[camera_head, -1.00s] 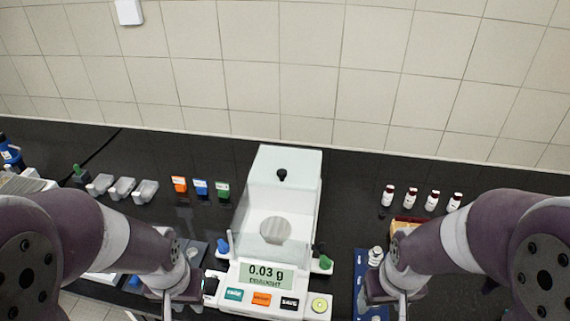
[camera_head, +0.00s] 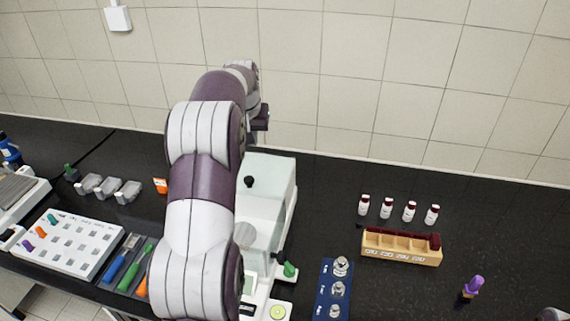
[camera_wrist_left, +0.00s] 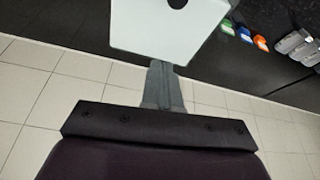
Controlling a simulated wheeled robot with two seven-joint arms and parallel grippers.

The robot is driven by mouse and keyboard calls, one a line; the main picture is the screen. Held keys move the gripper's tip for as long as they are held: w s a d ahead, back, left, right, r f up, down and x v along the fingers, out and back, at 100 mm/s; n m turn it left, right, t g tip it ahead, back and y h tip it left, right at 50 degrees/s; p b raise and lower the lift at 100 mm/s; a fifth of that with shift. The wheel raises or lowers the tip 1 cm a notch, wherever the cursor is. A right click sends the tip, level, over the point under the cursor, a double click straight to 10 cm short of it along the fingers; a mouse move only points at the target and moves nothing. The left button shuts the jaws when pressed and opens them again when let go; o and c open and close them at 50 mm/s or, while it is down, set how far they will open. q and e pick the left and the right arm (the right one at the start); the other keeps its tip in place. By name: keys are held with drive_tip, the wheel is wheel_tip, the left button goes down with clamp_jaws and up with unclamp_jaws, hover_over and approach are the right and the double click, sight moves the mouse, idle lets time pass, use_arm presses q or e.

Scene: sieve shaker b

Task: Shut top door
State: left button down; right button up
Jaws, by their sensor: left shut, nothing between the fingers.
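The white balance (camera_head: 258,298) with its clear draught shield stands at the middle of the bench, partly hidden by my left arm. The pale top door (camera_head: 275,168) lies toward the rear of its top, with a black knob (camera_head: 249,182) on it. My left gripper (camera_head: 262,118) reaches past the balance's rear edge and is shut and empty. In the left wrist view its fingertips (camera_wrist_left: 161,66) sit at the edge of a pale panel (camera_wrist_left: 150,35); I cannot tell if they touch. A dark round knob (camera_wrist_left: 177,2) shows on that panel. My right gripper is not in view.
The tiled wall rises behind the bench. Several small vials (camera_head: 387,208) and a wooden rack (camera_head: 400,248) stand at right. A blue weight holder (camera_head: 333,297) sits right of the balance. Grey trays (camera_head: 108,187) and a white pegboard (camera_head: 68,245) are at left.

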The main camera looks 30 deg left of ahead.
use_arm(q)
wheel_tip(320, 180, down, 3)
drive_tip(key=a+p, duration=0.1)
drive_tip(key=a, duration=0.1)
drive_tip(key=p, duration=0.2)
hover_over(254, 172)
wheel_tip(254, 172, down, 5)
drive_tip(key=s, duration=0.1)
drive_tip(key=s+d+f+p, duration=0.1)
drive_tip(key=s+p, duration=0.1)
drive_tip(key=s, duration=0.1)
drive_tip(key=shift+d+f, duration=0.15)
drive_tip(key=shift+w+d+f, duration=0.15)
drive_tip(key=shift+w, duration=0.1)
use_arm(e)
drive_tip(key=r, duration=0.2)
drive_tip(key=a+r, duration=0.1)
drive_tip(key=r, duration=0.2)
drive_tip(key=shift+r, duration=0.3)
use_arm(q)
drive_tip(key=shift+s, duration=0.1)
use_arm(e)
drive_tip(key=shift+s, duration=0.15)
